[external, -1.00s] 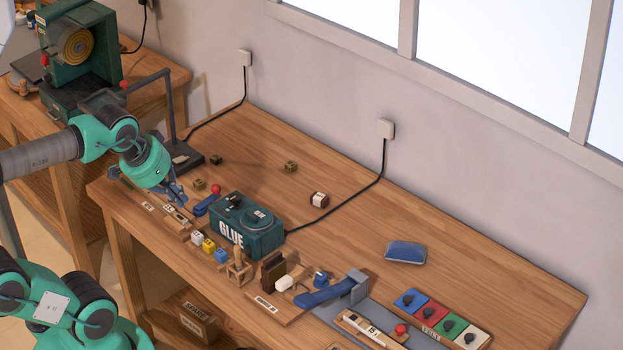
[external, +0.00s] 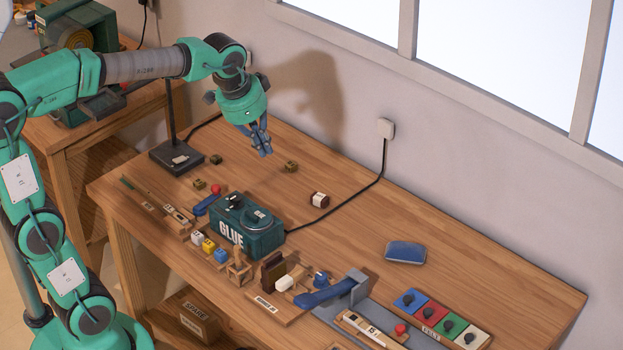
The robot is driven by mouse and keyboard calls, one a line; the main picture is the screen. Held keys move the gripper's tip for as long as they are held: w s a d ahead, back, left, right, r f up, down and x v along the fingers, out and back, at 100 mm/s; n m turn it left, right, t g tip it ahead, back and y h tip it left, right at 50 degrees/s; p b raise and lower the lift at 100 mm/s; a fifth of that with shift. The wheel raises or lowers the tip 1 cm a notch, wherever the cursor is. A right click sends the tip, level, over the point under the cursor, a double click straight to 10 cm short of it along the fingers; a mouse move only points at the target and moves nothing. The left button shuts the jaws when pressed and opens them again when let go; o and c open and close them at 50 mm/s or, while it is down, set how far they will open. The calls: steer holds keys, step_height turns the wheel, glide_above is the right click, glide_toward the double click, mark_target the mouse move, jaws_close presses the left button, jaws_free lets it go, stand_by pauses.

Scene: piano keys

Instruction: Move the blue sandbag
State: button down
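The blue sandbag (external: 405,252) is a small, flat, rounded blue pad with a grey edge. It lies on the wooden workbench (external: 480,278), right of centre and towards the wall. My gripper (external: 263,150) points down, raised above the back of the bench. It is well to the left of the sandbag and apart from it. Its blue fingers look close together, but the view is too small to tell whether they are open or shut. I see nothing held in it.
A green glue box (external: 246,228) stands mid-bench, with a black cable running to a wall socket (external: 386,128). A small brown-and-white block (external: 320,200) lies between my gripper and the sandbag. Coloured felt tiles (external: 440,318) lie near the front right. The bench around the sandbag is mostly clear.

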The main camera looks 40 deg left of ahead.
steer(key=w+d+f+m+g+p, duration=0.1)
steer(key=w+d+f+m, duration=0.35)
steer(key=w, duration=0.75)
steer(key=w+d+f+m+g+p, duration=0.15)
steer(key=w+d+f, duration=0.35)
steer(key=w+d, duration=0.55)
steer(key=w+d+f+m, duration=0.2)
steer(key=w+d+f, duration=0.2)
steer(key=f, duration=0.4)
steer(key=w+d+f+m+g+p, duration=0.1)
steer(key=w+d+f+m, duration=0.1)
steer(key=w+d+f, duration=0.3)
steer(key=w+d+f+m, duration=0.2)
steer(key=w+d+f, duration=0.2)
steer(key=f, duration=0.7)
steer(key=shift+w+d, duration=0.2)
steer(key=shift+d, duration=0.45)
steer(key=shift+f, duration=0.15)
